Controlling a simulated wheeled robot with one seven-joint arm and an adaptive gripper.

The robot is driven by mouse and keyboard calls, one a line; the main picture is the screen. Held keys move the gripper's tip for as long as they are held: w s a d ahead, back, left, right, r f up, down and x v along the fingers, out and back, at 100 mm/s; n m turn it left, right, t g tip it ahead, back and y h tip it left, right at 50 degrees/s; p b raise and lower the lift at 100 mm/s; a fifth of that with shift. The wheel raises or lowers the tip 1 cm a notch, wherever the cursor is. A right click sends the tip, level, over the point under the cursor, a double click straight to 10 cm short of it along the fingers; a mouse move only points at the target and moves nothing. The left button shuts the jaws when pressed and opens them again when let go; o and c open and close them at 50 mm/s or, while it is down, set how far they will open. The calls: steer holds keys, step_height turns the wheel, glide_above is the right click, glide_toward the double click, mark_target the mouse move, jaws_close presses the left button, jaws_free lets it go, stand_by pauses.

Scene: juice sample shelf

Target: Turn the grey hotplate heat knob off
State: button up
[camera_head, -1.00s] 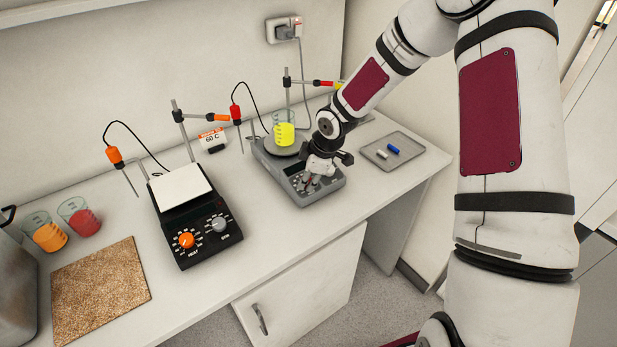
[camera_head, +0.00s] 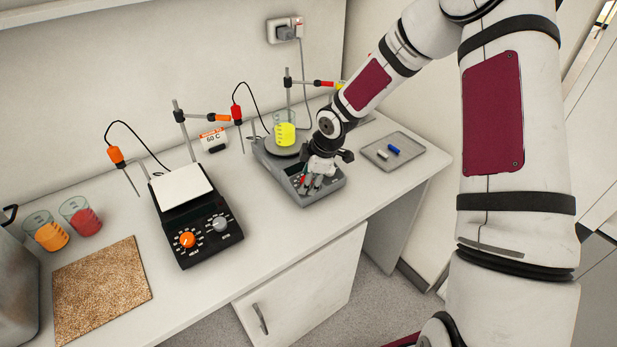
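The grey hotplate (camera_head: 336,184) stands on the bench, right of centre. A beaker of yellow liquid (camera_head: 285,133) is on its round dark top plate. My gripper (camera_head: 312,186) points down over the hotplate's front control panel. Its two dark fingers look apart, with a gap between them. A small red part (camera_head: 302,180) shows beside the fingers; I cannot tell whether it belongs to the heat knob. The fingers hide most of the knobs and dial, so the knob's setting and any contact with it cannot be seen.
A black hotplate (camera_head: 210,243) with an orange knob stands to the left. Stands with probes rise behind both hotplates. A grey tray (camera_head: 408,165) with two small markers lies to the right. Two beakers and a brown mat (camera_head: 100,290) are at the left.

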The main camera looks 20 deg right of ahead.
steer(key=shift+r, duration=0.1)
steer(key=v, duration=1.1)
steer(key=shift+s+r, duration=0.2)
steer(key=shift+r, duration=0.15)
steer(key=shift+d, duration=0.1)
steer(key=s+a+r+m+t+h, duration=0.1)
steer(key=s+r+m, duration=0.6)
steer(key=s, duration=0.7)
steer(key=s+a+r+m+t+h, duration=0.1)
steer(key=s+r+m, duration=0.7)
steer(key=s+r, duration=0.4)
steer(key=shift+s+r+b, duration=0.3)
steer(key=shift+s, duration=0.8)
